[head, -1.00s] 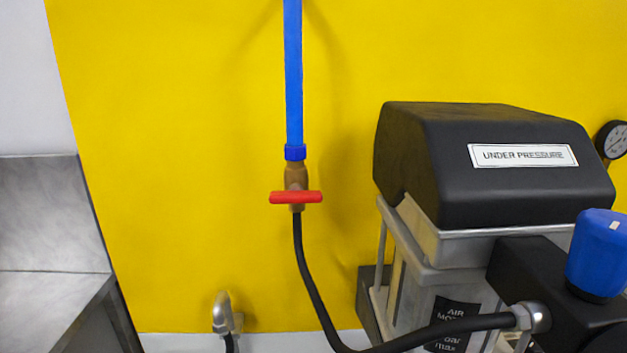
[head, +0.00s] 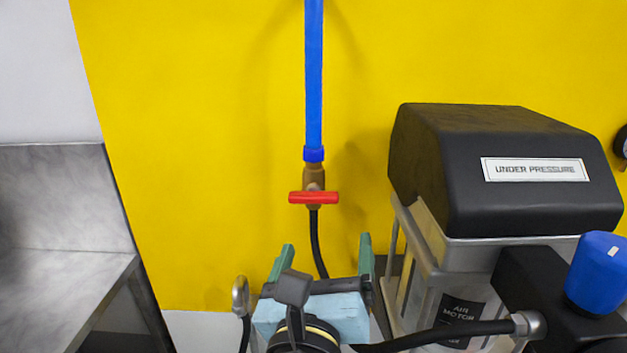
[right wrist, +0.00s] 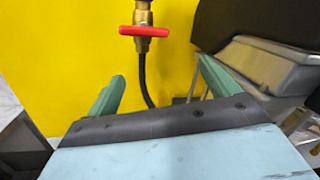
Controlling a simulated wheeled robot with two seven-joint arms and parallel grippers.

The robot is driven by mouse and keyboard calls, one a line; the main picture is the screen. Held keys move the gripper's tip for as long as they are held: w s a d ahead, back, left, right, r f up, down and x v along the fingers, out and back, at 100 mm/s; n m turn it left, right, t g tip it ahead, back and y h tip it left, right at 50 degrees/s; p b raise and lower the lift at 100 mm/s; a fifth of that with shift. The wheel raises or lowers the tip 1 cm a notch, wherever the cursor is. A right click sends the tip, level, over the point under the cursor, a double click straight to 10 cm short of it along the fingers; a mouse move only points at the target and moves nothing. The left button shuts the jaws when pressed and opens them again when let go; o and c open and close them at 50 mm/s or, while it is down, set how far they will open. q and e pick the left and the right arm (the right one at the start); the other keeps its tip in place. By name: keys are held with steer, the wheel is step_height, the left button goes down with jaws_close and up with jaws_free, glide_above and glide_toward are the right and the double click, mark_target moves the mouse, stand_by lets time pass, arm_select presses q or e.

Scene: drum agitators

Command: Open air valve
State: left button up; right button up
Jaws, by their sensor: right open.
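The air valve is a brass body (head: 314,178) with a red handle (head: 314,198) lying horizontally, crosswise to the blue pipe (head: 314,75) above it. The red handle also shows at the top of the right wrist view (right wrist: 144,31). My right gripper (head: 325,245) is below the valve in the head view, its two green fingers spread wide and pointing up. In the right wrist view the open fingers (right wrist: 163,85) stand either side of the black hose, with the handle beyond their tips. Nothing is between the fingers in their grasp. My left gripper is not in view.
A black air motor cover (head: 505,170) labelled "UNDER PRESSURE" stands right of the valve. A blue knob (head: 598,275) and a black hose (head: 440,334) are at lower right. A metal bench (head: 70,290) is at left. The yellow wall around the handle is clear.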

mark_target(314, 199)
steer(key=s+a+r+m+y, duration=0.1)
steer(key=s+r+m+y, duration=0.15)
steer(key=r, duration=0.25)
steer(key=shift+n+g+y, duration=0.35)
steer(key=shift+g, duration=0.05)
steer(key=w+p, duration=0.1)
steer(key=w, duration=0.7)
steer(key=w+p, duration=0.1)
steer(key=w, duration=0.3)
steer(key=shift+w+a+f+p, duration=0.1)
steer(key=shift+w+f+p, duration=0.05)
steer(key=shift+f+p, duration=0.15)
steer(key=shift+c, duration=0.2)
steer(key=c, duration=0.9)
steer(key=shift+c, duration=0.2)
